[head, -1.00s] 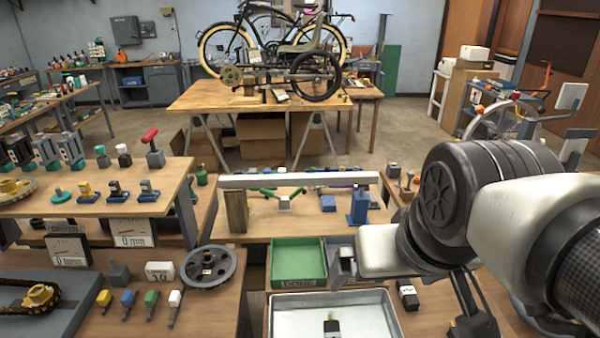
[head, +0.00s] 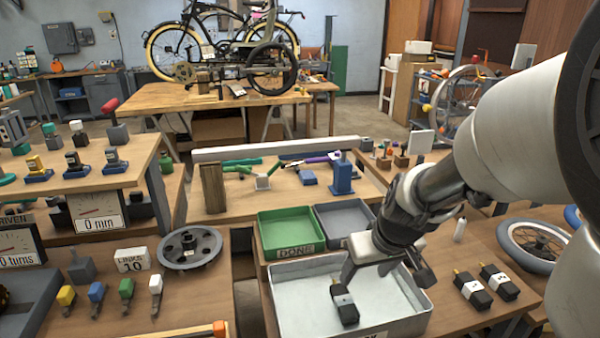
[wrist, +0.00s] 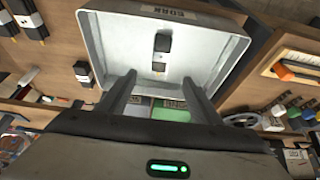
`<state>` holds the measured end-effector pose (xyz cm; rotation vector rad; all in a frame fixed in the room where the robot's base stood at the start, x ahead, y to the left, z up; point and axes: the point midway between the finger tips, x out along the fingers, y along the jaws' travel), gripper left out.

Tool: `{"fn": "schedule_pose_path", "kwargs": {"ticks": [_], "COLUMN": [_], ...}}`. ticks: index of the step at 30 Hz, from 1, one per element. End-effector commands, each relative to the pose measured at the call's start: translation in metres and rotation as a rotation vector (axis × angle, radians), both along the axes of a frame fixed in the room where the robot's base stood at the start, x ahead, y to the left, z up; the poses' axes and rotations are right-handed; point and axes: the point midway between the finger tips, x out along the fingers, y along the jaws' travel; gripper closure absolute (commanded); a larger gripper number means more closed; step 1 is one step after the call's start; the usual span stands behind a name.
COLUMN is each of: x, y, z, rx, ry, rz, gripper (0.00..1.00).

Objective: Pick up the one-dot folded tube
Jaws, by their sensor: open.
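A folded black tube (head: 345,308) with a pale band and yellow tip lies in the white metal tray (head: 285,318). It also shows in the wrist view (wrist: 162,43), beyond my fingertips. Two similar tubes, one nearer the tray (head: 472,291) and one to its right (head: 499,282), lie on the wooden table. The dots on the bands are too small to read, so I cannot tell which has one dot. My gripper (head: 386,272) is above the tray, pointing down. In the wrist view its fingers (wrist: 158,95) are apart with nothing between them.
A green bin (head: 291,238) marked DONE and a grey bin (head: 345,222) stand behind the tray. A spoked wheel (head: 532,245) lies on the table at right. A grey pulley (head: 190,248) and small coloured tools are on the left bench. The tray's raised walls surround the tube.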

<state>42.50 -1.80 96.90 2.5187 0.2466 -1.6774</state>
Motion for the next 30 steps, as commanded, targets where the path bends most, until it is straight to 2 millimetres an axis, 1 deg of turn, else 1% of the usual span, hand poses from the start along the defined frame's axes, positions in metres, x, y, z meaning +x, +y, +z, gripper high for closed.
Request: {"fn": "schedule_pose_path", "kwargs": {"ticks": [1, 5, 7, 12, 18, 21, 28, 30], "x": [0.002, 0.007, 0.011, 0.024, 0.040, 0.046, 0.052, 0.055], "y": [-0.002, -0.002, -0.001, 0.002, 0.005, 0.007, 0.009, 0.012], "z": [-0.010, -0.022, -0.033, -0.069, -0.106, -0.118, -0.131, -0.140], "rx": [-0.002, -0.004, -0.004, -0.002, -0.003, -0.003, -0.003, -0.003], "ry": [0.004, 0.005, 0.006, 0.008, 0.006, 0.004, 0.004, 0.006], "rz": [0.001, 0.003, 0.003, 0.002, 0.002, 0.003, 0.003, 0.004], "gripper": [0.41, 0.41, 0.41, 0.41, 0.41, 0.41, 0.41, 0.41]}}
